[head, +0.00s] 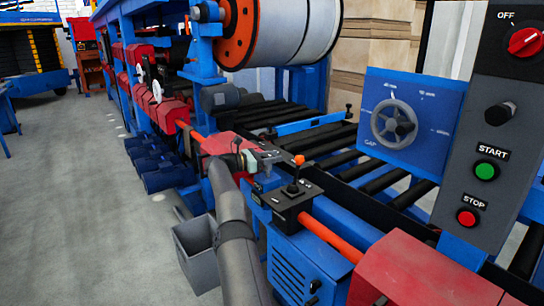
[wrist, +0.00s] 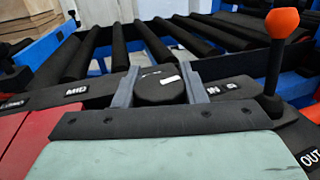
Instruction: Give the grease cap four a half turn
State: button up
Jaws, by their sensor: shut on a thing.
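My gripper (wrist: 160,88) is shut on a round black cap (wrist: 158,90), with one grey finger on its left side and one on its right. The cap has a white mark on its top, towards the right. I cannot read a number on it. In the head view my gripper (head: 268,158) is at the machine's near side, left of the lever box, and the cap cannot be made out there.
A lever with an orange knob (wrist: 283,24) stands close on the right; its knob also shows in the head view (head: 299,160). Dark rollers (head: 335,145) lie behind. A handwheel (head: 394,124) and a START/STOP panel (head: 490,130) are at right. A grey bin (head: 195,250) stands on the floor.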

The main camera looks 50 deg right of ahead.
dwell(0.3)
jog(key=o, duration=1)
jog(key=shift+s, duration=0.1)
jog(key=shift+w+a, duration=0.35)
jog(key=shift+a, duration=0.05)
jog(key=p+v, duration=0.3)
jog(key=v, duration=1.3)
jog(key=shift+a, duration=0.2)
